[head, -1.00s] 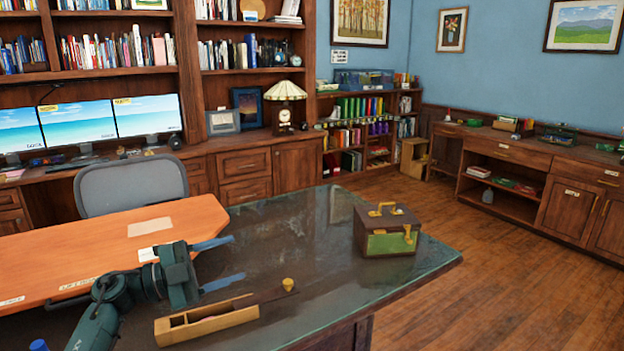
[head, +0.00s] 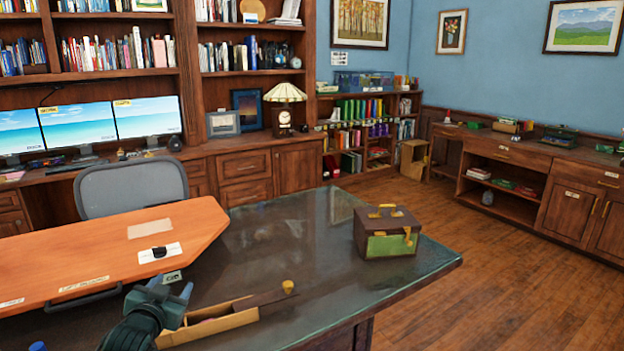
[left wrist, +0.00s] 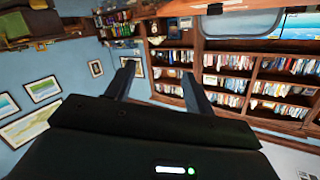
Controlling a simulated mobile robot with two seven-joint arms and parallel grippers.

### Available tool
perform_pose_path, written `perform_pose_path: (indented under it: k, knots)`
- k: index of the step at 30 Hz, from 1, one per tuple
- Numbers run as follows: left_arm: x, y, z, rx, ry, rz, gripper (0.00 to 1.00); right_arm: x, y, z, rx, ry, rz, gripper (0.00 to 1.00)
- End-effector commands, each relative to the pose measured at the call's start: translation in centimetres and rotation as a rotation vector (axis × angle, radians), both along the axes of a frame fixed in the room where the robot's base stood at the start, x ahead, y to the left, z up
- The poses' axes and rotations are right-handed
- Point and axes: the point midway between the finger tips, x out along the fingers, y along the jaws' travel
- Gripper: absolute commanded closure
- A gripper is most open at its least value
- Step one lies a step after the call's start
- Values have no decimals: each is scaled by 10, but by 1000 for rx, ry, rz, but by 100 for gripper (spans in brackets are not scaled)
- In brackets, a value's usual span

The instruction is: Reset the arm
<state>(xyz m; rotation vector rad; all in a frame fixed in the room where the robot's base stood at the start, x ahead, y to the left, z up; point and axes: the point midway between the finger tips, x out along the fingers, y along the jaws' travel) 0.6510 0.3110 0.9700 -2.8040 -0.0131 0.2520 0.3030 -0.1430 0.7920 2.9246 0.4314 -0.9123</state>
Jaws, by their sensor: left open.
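My left gripper (head: 172,292) is low in the head view, above the front left of the dark glossy tabletop, at the left end of an open wooden tray (head: 228,327). Its forearm covers part of the tray's left end. In the left wrist view the two fingers (left wrist: 158,85) stand well apart with nothing between them. That view is tilted and shows shelves and a blue wall beyond the fingers. My right gripper is in neither view.
A brown and green box with brass fittings (head: 388,232) stands on the tabletop (head: 310,240) at the right. An orange board (head: 90,255) covers the left side, with a grey chair (head: 133,187) behind it. The tabletop between tray and box is mostly clear.

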Motion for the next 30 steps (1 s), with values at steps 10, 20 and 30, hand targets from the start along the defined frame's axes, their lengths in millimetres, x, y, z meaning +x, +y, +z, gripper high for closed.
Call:
perform_pose_path:
  k: [10, 20, 30]
  knots:
    - [-167, -99, -141, -114, 246, -143, 47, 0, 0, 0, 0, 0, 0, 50]
    - [-324, -160, -178, -267, 435, -193, 47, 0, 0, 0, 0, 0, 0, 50]
    - [-348, -168, -178, -293, 464, -194, 47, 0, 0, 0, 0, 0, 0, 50]
